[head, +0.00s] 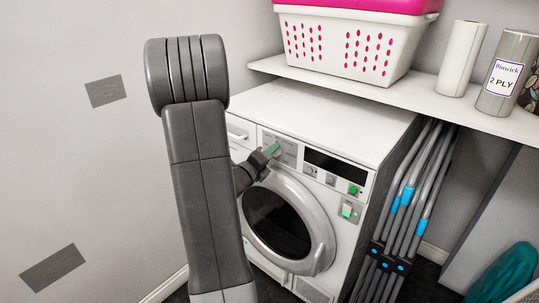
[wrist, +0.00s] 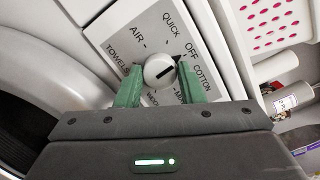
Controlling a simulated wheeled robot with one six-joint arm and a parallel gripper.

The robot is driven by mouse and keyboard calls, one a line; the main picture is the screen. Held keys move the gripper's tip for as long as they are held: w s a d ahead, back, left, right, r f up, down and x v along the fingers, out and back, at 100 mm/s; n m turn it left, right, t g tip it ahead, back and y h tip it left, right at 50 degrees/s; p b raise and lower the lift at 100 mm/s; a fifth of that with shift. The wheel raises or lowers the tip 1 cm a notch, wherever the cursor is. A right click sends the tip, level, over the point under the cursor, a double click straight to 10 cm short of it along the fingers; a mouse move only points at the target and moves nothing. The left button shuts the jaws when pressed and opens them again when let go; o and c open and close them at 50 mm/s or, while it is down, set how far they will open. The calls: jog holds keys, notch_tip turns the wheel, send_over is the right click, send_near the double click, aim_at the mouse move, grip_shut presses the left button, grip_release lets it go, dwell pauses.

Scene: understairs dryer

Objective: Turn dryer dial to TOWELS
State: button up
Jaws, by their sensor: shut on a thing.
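The dryer (head: 326,112) is white with a round door at its front. In the wrist view its dial (wrist: 159,71) is a round pale knob with a dark slanted line, its upper end toward the OFF and COTTON side. The label plate (wrist: 150,33) reads AIR, QUICK, OFF and COTTON; TOWELS (wrist: 118,55) is at the left, and lower labels are partly hidden. My gripper (wrist: 159,75) has green fingers on both sides of the dial and is shut on it. In the head view, my gripper (head: 271,151) is at the panel's left part, and the dial is hidden.
A shelf (head: 400,88) above the dryer holds a white basket (head: 345,45) with a pink top and paper rolls (head: 462,58). Grey folded poles with blue parts (head: 405,200) stand right of the dryer. A grey-white wall is at the left.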

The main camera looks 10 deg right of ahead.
jog(key=n+g+p, duration=0.1)
jog(key=n+p, duration=0.3)
jog(key=n, duration=0.4)
jog(key=n+g+h+p, duration=0.1)
jog(key=n+p, duration=0.4)
jog(key=n, duration=0.2)
jog(key=n+g+p, duration=0.1)
jog(key=n+p, duration=0.3)
jog(key=n, duration=0.4)
jog(key=shift+f+n+h, duration=0.2)
jog(key=shift+n+h, duration=0.1)
dwell(0.4)
jog(key=o, duration=1)
jog(key=v, duration=1.4)
jog(key=shift+w, duration=0.15)
